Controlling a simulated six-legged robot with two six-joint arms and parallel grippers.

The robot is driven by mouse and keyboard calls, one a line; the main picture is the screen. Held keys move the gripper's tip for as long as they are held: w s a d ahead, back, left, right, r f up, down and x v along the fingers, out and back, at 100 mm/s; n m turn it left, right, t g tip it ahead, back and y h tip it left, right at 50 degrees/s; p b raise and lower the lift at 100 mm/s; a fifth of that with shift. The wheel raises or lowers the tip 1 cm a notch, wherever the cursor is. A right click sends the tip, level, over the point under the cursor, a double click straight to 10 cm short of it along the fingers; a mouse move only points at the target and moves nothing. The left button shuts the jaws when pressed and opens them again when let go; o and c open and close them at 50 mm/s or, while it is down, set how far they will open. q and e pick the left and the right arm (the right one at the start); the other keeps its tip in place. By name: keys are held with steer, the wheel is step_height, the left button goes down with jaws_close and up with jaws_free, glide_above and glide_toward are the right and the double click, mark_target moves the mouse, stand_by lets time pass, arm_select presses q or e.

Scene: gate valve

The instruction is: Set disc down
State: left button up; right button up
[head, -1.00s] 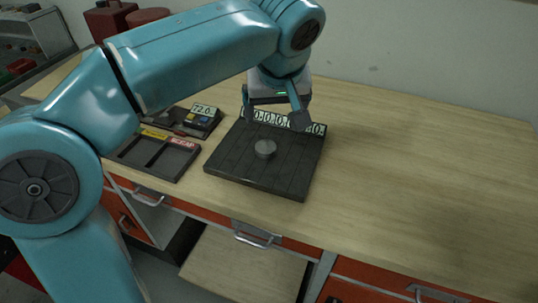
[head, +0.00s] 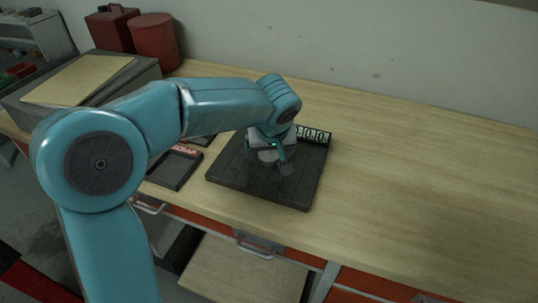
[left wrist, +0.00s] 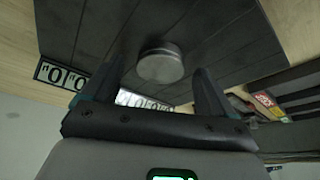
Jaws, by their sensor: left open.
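The disc (left wrist: 160,64) is a small round grey metal piece lying on the dark grooved plate (head: 302,187) on the bench. In the left wrist view the plate (left wrist: 100,28) fills the area around the disc. My left gripper (head: 271,163) is low over the plate's middle, its fingers open. In the left wrist view the fingers (left wrist: 159,72) stand apart with the disc between their tips; whether they touch it I cannot tell. In the head view the gripper largely hides the disc. My right gripper is not in view.
A digit display (head: 313,134) stands at the plate's back edge. A dark compartment tray (head: 176,168) lies left of the plate, partly behind my arm. Red containers (head: 154,42) stand at the back left. The bench right of the plate is clear.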

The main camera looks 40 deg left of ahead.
arm_select(q)
steer(key=shift+a+f, duration=0.15)
steer(key=shift+f, duration=0.15)
steer(key=shift+s+d+r, duration=0.1)
steer(key=shift+d, duration=0.1)
steer(key=shift+a, duration=0.1)
steer(key=c, duration=1.3)
steer(key=shift+c, duration=1.2)
